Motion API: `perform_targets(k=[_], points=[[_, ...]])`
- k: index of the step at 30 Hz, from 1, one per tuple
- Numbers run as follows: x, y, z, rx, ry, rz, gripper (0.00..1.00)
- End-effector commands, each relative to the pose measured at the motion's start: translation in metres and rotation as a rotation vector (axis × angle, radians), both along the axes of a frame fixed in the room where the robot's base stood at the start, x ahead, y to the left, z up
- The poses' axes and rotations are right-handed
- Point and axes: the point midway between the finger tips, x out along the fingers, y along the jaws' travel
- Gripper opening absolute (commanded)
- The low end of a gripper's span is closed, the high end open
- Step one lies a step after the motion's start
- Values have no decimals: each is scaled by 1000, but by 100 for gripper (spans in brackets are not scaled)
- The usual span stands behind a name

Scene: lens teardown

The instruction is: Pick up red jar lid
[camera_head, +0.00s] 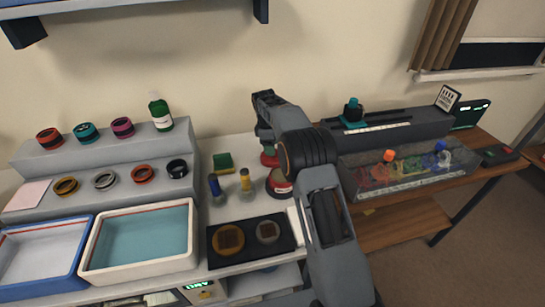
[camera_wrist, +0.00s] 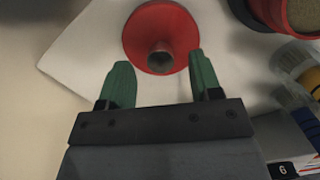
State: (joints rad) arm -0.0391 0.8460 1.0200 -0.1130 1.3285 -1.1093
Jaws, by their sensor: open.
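The red jar lid (camera_wrist: 147,22) is a round red disc with a dark metallic knob on top, lying on a pale surface in the wrist view. In the head view a bit of the lid (camera_head: 268,158) shows beside my arm, behind a red-banded jar (camera_head: 280,184). My gripper (camera_wrist: 160,62) is open, with two green fingers. The fingertips are at the near side of the lid, one to each side of the knob, and nothing is held. Their height above the lid is hard to tell. In the head view my arm hides the fingers.
A red container (camera_wrist: 305,18) with grainy contents is at the wrist view's right edge. A black tray (camera_head: 222,262) is in front.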

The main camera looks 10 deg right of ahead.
Motion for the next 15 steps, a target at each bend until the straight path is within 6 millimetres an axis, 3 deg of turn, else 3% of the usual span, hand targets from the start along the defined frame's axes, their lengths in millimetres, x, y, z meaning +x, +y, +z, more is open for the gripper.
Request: perform_targets(k=[6,15], points=[[-2,-2,-22,0,0,-1,58],[-2,-3,-25,0,-1,-1,58]])
